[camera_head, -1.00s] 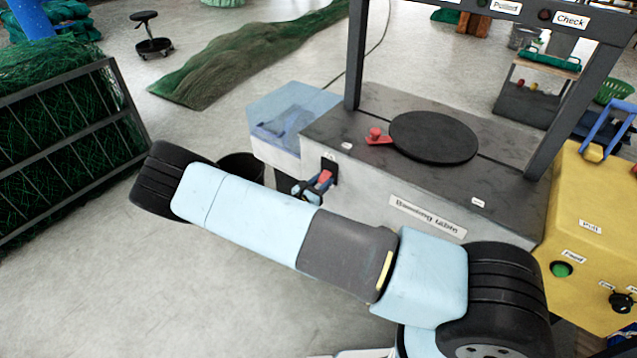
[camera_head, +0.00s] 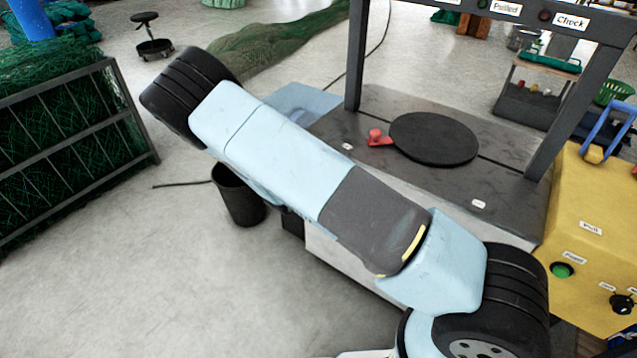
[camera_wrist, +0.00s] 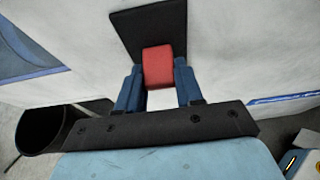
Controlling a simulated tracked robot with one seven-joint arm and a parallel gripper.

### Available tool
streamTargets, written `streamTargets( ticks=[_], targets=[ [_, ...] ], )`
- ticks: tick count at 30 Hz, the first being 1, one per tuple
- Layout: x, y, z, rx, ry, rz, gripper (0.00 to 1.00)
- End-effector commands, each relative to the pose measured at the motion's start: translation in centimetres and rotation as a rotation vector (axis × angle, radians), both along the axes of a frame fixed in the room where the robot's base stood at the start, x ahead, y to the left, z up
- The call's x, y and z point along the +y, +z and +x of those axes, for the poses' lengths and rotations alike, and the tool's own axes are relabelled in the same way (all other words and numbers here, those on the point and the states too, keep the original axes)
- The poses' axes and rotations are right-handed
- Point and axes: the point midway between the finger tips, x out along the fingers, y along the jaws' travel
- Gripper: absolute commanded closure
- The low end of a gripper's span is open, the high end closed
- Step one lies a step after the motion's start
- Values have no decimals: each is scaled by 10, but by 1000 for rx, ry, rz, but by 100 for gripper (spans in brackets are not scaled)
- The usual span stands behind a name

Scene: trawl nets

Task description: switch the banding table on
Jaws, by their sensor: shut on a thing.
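The banding table (camera_head: 430,187) has a grey top and a pale front, with a black round plate (camera_head: 433,138) on top. Its red switch handle (camera_wrist: 158,62) stands out from a black backing plate (camera_wrist: 127,28) on a pale panel in the wrist view. My gripper (camera_wrist: 158,84) has its blue fingers on either side of the red handle and is shut on it. In the head view my arm hides the switch and my gripper. The switch's on or off position cannot be told.
A black bin (camera_head: 240,197) stands on the floor left of the table. A yellow control box (camera_head: 585,245) is on the right. A small red part (camera_head: 377,138) sits on the tabletop. A netting rack (camera_head: 75,150) stands at left, with clear floor in front.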

Motion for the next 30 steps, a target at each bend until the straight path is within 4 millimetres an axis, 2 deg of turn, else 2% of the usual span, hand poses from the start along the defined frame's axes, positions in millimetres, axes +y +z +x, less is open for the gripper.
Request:
streamTargets(
  ticks=[3,15,30],
  targets=[
    [1,8,5,64,0,64,95],
    [-2,19,7,263,1,216,94],
    [-3,23,9,345,1,276,94]
  ],
)
